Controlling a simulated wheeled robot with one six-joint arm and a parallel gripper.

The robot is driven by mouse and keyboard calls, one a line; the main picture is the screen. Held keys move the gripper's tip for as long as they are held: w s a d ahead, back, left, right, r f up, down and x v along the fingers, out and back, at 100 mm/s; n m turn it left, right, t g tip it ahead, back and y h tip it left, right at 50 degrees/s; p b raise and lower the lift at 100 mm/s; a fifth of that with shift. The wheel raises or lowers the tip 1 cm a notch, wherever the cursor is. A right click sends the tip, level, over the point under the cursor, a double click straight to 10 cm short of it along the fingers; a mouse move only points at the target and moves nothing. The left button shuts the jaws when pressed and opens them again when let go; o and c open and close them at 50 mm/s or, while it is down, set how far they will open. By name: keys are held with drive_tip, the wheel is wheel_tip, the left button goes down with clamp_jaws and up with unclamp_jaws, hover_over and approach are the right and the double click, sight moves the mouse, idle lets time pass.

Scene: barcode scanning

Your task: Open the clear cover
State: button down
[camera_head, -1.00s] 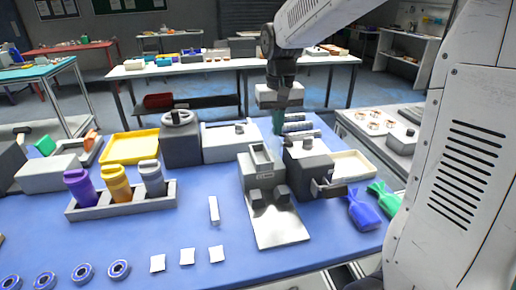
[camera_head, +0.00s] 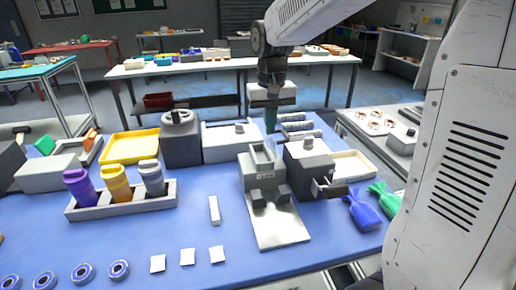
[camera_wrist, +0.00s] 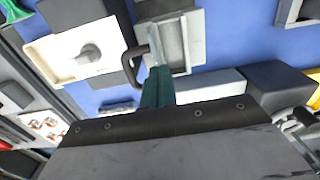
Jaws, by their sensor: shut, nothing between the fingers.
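The grey device (camera_head: 262,180) stands on the blue table with a metal plate in front of it. A pale, see-through panel (camera_head: 264,156), which looks like the clear cover, shows at its top; its exact angle is hard to tell. My gripper (camera_head: 270,131) is shut and empty, pointing down just behind and above the device. In the wrist view my green fingers (camera_wrist: 158,75) are together beside the device's grey frame (camera_wrist: 185,40). Whether the fingertips touch the cover cannot be told.
A dark grey box (camera_head: 307,168) with a front handle stands close right of the device. A white box with a knob (camera_head: 230,142) is behind left. Bottles in a holder (camera_head: 122,198) stand left.

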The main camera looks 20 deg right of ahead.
wheel_tip(320, 180, up, 9)
idle(0.7)
drive_tip(key=shift+w, duration=0.1)
drive_tip(key=shift+s+f, duration=1.15)
drive_tip(key=shift+f, duration=0.05)
drive_tip(key=s+a+f+n, duration=0.1)
drive_tip(key=s+f, duration=0.1)
drive_tip(key=s, duration=1)
drive_tip(key=s+a+f+n+t, duration=0.1)
drive_tip(key=s+f, duration=0.2)
drive_tip(key=s, duration=0.9)
drive_tip(key=shift+s+a+f+t, duration=0.25)
drive_tip(key=shift+s+f+t, duration=0.05)
drive_tip(key=shift+s+f, duration=0.1)
